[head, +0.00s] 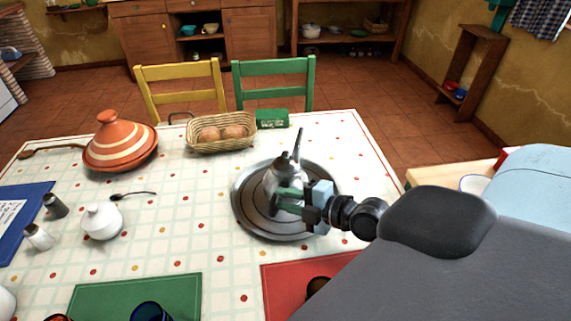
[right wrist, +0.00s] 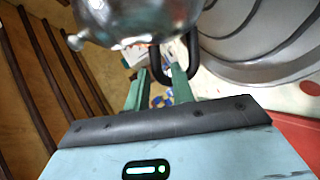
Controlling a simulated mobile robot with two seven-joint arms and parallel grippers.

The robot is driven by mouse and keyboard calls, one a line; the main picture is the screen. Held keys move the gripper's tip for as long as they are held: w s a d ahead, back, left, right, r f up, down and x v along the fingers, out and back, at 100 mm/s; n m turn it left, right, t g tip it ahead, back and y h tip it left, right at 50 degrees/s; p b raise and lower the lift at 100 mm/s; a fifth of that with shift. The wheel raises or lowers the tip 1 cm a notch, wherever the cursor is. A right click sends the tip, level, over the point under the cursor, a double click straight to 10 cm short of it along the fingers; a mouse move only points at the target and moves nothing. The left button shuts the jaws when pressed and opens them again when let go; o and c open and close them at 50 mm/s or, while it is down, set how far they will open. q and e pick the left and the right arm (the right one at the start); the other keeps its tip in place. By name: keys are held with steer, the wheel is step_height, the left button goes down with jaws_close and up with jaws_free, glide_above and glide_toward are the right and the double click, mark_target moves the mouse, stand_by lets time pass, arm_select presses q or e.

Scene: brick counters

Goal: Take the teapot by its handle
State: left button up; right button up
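The silver teapot (head: 283,178) stands on a round metal tray (head: 247,219) on the table. A thin dark upright part rises behind it; I cannot tell what it is. In the right wrist view the teapot's shiny body (right wrist: 135,18) fills the top, with its black loop handle (right wrist: 194,52) below it. My right gripper (head: 287,201) is at the near side of the teapot. Its green fingers (right wrist: 161,72) are apart, with the handle at their tips, partly hidden behind the right finger. I see no grip on it. My left gripper is not in view.
A bread basket (head: 222,146), a green box (head: 272,119) and an orange tagine (head: 119,147) stand towards the back. A white sugar bowl (head: 101,222) is at left. Green (head: 180,296) and red (head: 290,278) placemats lie in front. Chairs stand beyond the table.

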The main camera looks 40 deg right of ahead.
mark_target(269, 193)
steer(key=shift+p+x, duration=0.55)
steer(key=shift+x, duration=1.75)
steer(key=shift+w+a, duration=0.15)
steer(key=shift+w, duration=0.1)
jaws_close()
steer(key=shift+r, duration=0.25)
